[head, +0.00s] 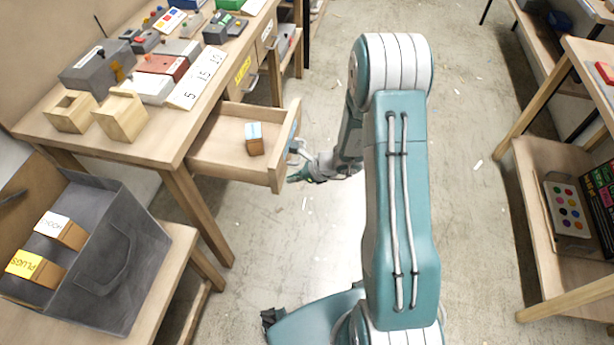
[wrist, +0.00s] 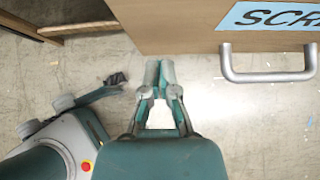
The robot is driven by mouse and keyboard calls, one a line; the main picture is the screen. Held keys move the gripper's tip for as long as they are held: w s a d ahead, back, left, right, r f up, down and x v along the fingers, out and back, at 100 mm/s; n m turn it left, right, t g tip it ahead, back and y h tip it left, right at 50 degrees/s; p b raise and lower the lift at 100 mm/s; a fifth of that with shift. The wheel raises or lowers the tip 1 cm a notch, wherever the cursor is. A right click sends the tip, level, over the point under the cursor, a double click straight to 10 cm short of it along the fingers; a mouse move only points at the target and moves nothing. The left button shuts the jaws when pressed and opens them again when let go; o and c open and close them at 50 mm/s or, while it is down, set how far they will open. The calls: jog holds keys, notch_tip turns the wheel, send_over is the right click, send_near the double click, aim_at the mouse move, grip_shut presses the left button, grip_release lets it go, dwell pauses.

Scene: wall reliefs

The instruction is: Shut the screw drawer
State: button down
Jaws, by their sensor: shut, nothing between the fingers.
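The screw drawer (head: 230,150) is pulled out from the wooden table and holds a small brown block with a light blue top (head: 254,139). In the wrist view its wooden front (wrist: 195,28) shows a blue label reading "SCR", cut off by the frame edge, and a grey bar handle (wrist: 268,75). My gripper (head: 297,165) is at the drawer's front in the head view. In the wrist view my gripper (wrist: 159,66) is shut and empty, left of the handle and just below the front's lower edge. I cannot tell whether it touches the front.
The table (head: 150,150) carries several grey boxes and wooden blocks. A grey bin (head: 110,260) with labelled blocks stands on a lower bench at left. A shelf (head: 560,170) stands at right. The floor (head: 480,200) between is mostly clear.

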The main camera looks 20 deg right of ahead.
aim_at(202, 161)
jog(key=shift+w+a, duration=0.4)
jog(key=shift+a, duration=0.25)
jog(key=w+a, duration=0.4)
jog(key=a, duration=0.3)
jog(key=w+a, duration=0.4)
jog(key=a, duration=0.3)
jog(key=w+a, duration=0.4)
jog(key=a, duration=0.4)
jog(key=shift+w, duration=0.25)
jog(key=shift+w+a, duration=0.3)
jog(key=shift+a, duration=0.15)
jog(key=shift+w, duration=0.1)
jog(key=shift+a+r, duration=0.1)
jog(key=shift+r, duration=0.05)
